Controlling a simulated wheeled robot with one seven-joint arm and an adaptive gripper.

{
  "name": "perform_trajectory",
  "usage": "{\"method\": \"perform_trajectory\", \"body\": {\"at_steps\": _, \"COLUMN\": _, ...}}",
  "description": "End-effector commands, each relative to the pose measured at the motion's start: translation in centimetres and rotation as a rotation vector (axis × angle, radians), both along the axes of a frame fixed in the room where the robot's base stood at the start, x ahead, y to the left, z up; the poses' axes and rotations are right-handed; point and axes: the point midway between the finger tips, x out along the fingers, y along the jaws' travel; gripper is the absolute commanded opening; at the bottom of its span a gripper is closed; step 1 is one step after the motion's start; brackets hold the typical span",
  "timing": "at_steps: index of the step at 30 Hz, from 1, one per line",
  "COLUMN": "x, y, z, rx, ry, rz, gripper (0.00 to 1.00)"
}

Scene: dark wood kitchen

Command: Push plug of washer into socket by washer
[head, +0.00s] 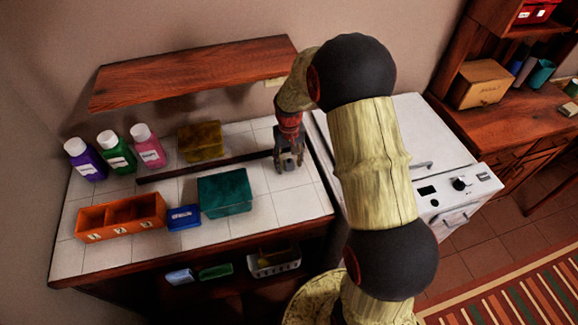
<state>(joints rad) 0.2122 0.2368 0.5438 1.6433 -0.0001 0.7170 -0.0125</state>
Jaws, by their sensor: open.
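The washer (444,152) is the white machine right of the tiled counter, with a knob and dark display on its front; my arm covers part of it. My gripper (289,165) points down over the counter's right end, its fingers apart. A small grey thing shows between or just behind the fingertips; I cannot tell whether it is the plug or whether the fingers touch it. A small pale block (274,82) at the wall under the shelf's right end may be the socket, but it is too small to be sure. No cord can be made out.
The tiled counter (262,212) holds three bottles (117,152), a yellow block (201,141), a teal box (225,192), a blue box (184,217) and an orange divided tray (122,217). A wooden shelf (190,74) overhangs the back. Tiles right of the teal box are clear.

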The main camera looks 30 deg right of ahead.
Motion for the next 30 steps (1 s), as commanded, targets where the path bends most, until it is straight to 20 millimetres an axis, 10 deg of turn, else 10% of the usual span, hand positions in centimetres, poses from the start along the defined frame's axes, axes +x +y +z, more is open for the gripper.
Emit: {"method": "perform_trajectory", "body": {"at_steps": 30, "x": -0.02, "y": -0.01, "z": 0.09, "rx": 0.000, "ry": 0.000, "rz": 0.000, "gripper": 0.03}}
